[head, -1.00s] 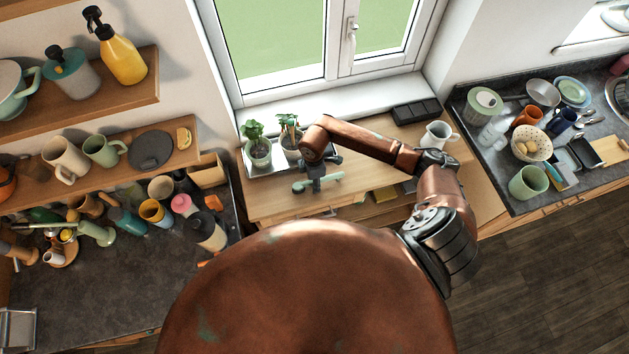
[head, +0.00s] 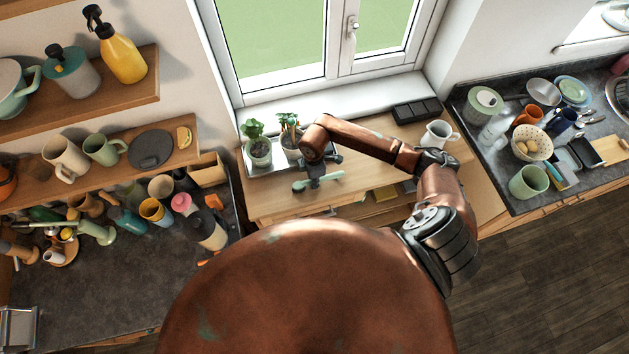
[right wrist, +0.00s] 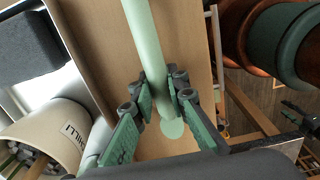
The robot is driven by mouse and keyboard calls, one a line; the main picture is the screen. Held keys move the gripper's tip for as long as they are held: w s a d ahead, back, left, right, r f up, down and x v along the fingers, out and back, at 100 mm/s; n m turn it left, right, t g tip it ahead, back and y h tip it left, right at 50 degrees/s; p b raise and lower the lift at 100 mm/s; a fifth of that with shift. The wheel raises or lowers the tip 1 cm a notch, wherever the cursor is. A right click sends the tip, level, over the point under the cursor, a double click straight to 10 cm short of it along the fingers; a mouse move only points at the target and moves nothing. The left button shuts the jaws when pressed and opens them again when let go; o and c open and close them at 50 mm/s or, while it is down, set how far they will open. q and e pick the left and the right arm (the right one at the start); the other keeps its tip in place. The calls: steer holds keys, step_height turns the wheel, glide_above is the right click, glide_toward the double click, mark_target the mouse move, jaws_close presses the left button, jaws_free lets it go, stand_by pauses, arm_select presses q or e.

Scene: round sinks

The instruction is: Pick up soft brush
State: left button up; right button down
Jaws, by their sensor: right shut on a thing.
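The soft brush looks like a pale green handle (right wrist: 146,38) in the right wrist view, running from the top edge down between the fingers, with a rounded end just past them. My right gripper (right wrist: 163,105) is shut on this handle, one finger on each side. In the head view the gripper (head: 315,184) is over the wooden table, and the green brush (head: 331,177) shows on both sides of it. I cannot tell whether the brush still touches the tabletop. The brush's bristles are not clear in either view. My left gripper is not in view.
The wooden table (head: 263,207) stands below the window. Potted plants (head: 259,147) on a tray are at its back left, a black box (head: 416,111) at its back right.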

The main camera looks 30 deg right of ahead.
steer(key=shift+r, duration=0.15)
steer(key=shift+r+b, duration=0.25)
steer(key=shift+b, duration=0.05)
step_height(320, 180, up, 2)
steer(key=shift+r+b, duration=0.1)
steer(key=shift+b, duration=0.6)
steer(key=s+a+r+b, duration=0.3)
steer(key=s+a+r, duration=0.6)
steer(key=a+r, duration=0.1)
steer(key=shift+a, duration=0.3)
steer(key=shift+s, duration=0.1)
